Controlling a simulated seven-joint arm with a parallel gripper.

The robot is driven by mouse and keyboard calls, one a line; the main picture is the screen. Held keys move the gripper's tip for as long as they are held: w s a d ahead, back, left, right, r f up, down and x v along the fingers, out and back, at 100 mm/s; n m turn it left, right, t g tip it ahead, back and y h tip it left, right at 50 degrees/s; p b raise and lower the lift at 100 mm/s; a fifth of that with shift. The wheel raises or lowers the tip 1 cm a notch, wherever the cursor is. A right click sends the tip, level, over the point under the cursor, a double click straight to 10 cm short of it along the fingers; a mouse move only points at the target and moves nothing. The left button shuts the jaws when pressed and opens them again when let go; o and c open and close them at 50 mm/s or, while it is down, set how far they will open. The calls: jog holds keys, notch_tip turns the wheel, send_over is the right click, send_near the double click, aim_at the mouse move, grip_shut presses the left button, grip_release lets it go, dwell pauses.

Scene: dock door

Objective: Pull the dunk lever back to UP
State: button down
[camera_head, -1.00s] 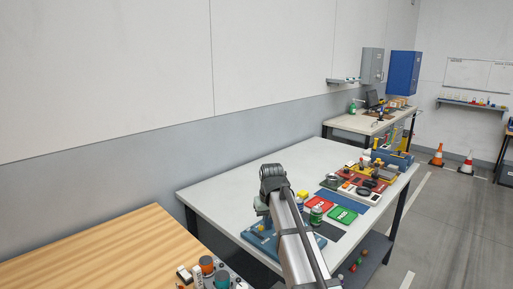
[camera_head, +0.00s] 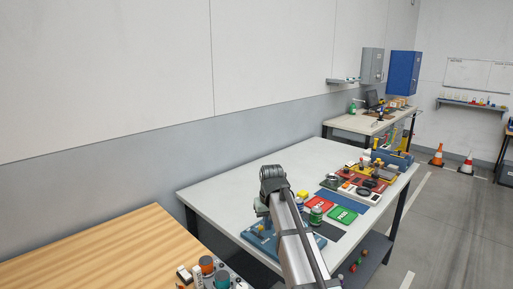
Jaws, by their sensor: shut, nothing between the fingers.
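My arm reaches over the front of the white table, with its wrist bent at the top. My gripper (camera_head: 262,222) points down over a blue fixture (camera_head: 258,243) at the table's near end. It is small and partly hidden by my arm; its jaws are shut and empty. I cannot make out the dunk lever or an UP mark. Small yellow and dark parts show on the blue fixture, but my arm covers its middle. I cannot tell whether my gripper touches anything there.
Right of my arm on the white table (camera_head: 225,190) are a green can (camera_head: 316,215), a red box (camera_head: 320,206), a green box (camera_head: 344,215) and trays of parts. A wooden table (camera_head: 110,250) with small items is at front left. The white table's back left is clear.

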aim_at(262, 226)
jog(key=shift+f, duration=1.8)
jog(key=shift+w+a, duration=1.15)
jog(key=shift+s+d, duration=0.1)
jog(key=shift+s, duration=0.05)
